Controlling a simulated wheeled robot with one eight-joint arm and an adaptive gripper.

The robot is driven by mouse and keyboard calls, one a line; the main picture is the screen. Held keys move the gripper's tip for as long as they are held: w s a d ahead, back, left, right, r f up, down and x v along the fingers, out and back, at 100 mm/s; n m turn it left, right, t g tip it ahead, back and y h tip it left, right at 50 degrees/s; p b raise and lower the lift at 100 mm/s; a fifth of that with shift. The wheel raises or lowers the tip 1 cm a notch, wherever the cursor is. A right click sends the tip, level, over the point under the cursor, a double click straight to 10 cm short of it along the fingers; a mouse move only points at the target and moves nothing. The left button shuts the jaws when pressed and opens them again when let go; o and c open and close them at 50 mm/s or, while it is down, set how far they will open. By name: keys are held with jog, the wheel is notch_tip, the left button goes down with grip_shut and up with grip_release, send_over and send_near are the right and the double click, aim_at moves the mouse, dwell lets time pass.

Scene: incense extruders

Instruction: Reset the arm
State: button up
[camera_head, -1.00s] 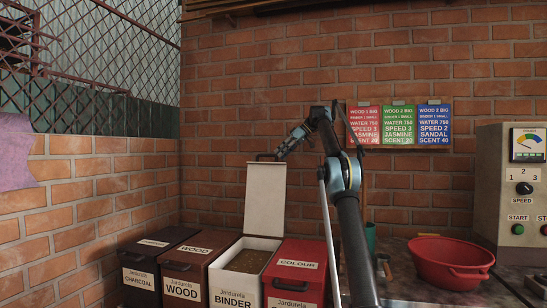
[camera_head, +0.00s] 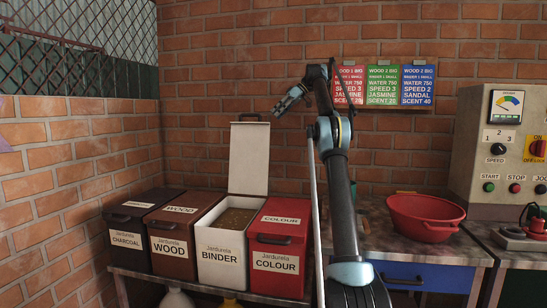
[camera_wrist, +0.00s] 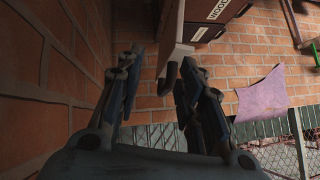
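My gripper (camera_head: 284,104) is raised above the bins, just right of and higher than the top edge of the open binder lid. In the wrist view its two fingers (camera_wrist: 158,65) stand apart with a clear gap and hold nothing. The pale lid (camera_head: 249,158) of the binder bin (camera_head: 222,258) stands upright, and brown material shows inside the bin. The lid's edge and dark curved handle (camera_wrist: 168,80) show beyond the fingers in the wrist view; the head view shows the gripper apart from the handle. My arm rises bent in front of the wall.
Closed charcoal (camera_head: 126,240), wood (camera_head: 170,246) and colour (camera_head: 278,262) bins flank the binder bin. A red basin (camera_head: 424,226) sits on the bench at right, near a control panel (camera_head: 500,140). Recipe cards (camera_head: 383,87) hang on the brick wall close behind my arm.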

jog(key=s+d+f+m+h, duration=0.2)
jog(key=s+f+m, duration=0.15)
jog(key=s, duration=0.65)
jog(key=s+d+f+m+t+h, duration=0.15)
jog(key=s+f, duration=0.25)
jog(key=s, duration=0.7)
jog(key=s+d+f+m+h, duration=0.2)
jog(key=s+f+m, duration=0.1)
jog(key=s, duration=0.7)
jog(key=s+d+f+m+h, duration=0.2)
jog(key=s+d+f+m, duration=0.1)
jog(key=s+f, duration=1.3)
jog(key=s+d+f+m+h, duration=0.2)
jog(key=s+d+f, duration=0.3)
jog(key=s+f, duration=1.2)
notch_tip(320, 180, down, 4)
jog(key=shift+d+f+m+t, duration=0.15)
jog(key=shift+f+m+t, duration=0.1)
jog(key=shift+m+t, duration=0.2)
jog(key=shift+d, duration=0.1)
